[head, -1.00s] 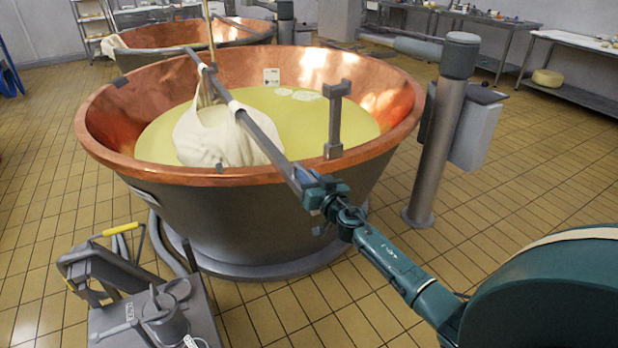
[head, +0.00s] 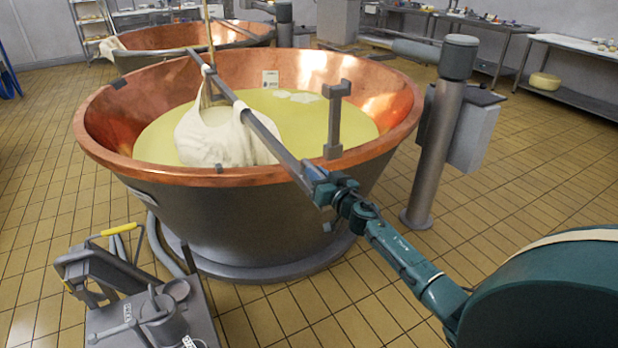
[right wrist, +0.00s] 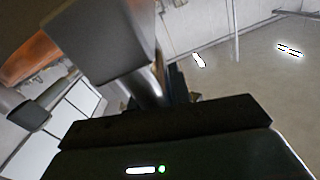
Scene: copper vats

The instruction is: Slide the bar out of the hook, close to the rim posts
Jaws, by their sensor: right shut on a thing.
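The long grey bar (head: 262,130) runs slantwise over the near copper vat (head: 130,168), from above its middle to past the near right rim. A white cloth bundle (head: 225,140) hangs from it over the yellow liquid. A thin upright line (head: 210,32) meets the bar near its far end; the hook there is too small to make out clearly. My right gripper (head: 318,184) is shut on the bar's near end, just outside the rim. A rim post (head: 335,125) with a forked top stands to the right of the bar, apart from it. My left gripper is out of view.
A grey column (head: 437,150) stands right of the vat. A grey cart (head: 150,315) with a yellow handle is at the front left. A second copper vat (head: 180,36) is behind. The tiled floor at the front middle is clear.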

